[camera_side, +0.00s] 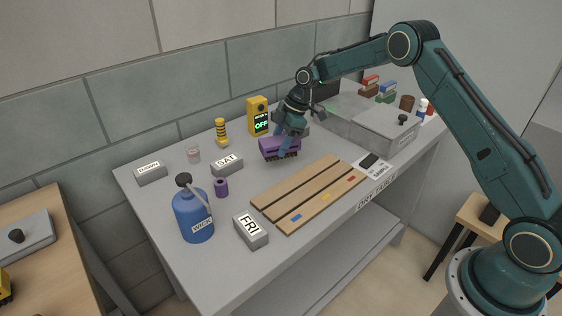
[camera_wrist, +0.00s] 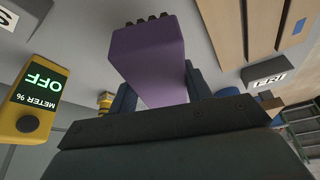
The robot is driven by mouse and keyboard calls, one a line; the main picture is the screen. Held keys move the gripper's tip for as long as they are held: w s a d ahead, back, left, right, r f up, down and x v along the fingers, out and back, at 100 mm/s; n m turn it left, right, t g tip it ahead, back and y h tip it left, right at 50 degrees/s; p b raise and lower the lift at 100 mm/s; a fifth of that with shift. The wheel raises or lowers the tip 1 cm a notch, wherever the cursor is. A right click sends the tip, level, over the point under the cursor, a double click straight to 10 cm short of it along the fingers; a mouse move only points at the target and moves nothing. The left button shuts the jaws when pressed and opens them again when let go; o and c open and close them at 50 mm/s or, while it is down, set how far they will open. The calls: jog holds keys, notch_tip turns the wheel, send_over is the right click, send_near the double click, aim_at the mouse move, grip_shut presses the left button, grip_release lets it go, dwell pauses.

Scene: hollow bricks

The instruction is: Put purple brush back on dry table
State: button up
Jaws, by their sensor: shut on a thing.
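The purple brush (camera_side: 278,148) is a purple block with dark bristles along its lower side. It is at the middle of the grey table, which is labelled DRY TABLE (camera_side: 377,193). My gripper (camera_side: 287,131) is shut on the brush from above. In the wrist view the brush (camera_wrist: 147,60) sits between the two dark fingers, its bristles at the top of the picture. I cannot tell whether the bristles touch the tabletop.
A yellow meter (camera_side: 258,116) reading OFF stands just behind the brush. A wooden slatted board (camera_side: 308,194) lies in front. A lidded grey box (camera_side: 385,130) is to the right. A blue WICK bottle (camera_side: 193,212), FRI block (camera_side: 250,230) and SAT block (camera_side: 227,164) stand left.

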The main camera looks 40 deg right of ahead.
jog(key=shift+f, duration=2.05)
jog(key=shift+f, duration=0.1)
jog(key=o, duration=0.9)
jog(key=shift+o, duration=0.2)
jog(key=v, duration=1.2)
jog(key=shift+s+f, duration=0.1)
jog(key=shift+d, duration=0.1)
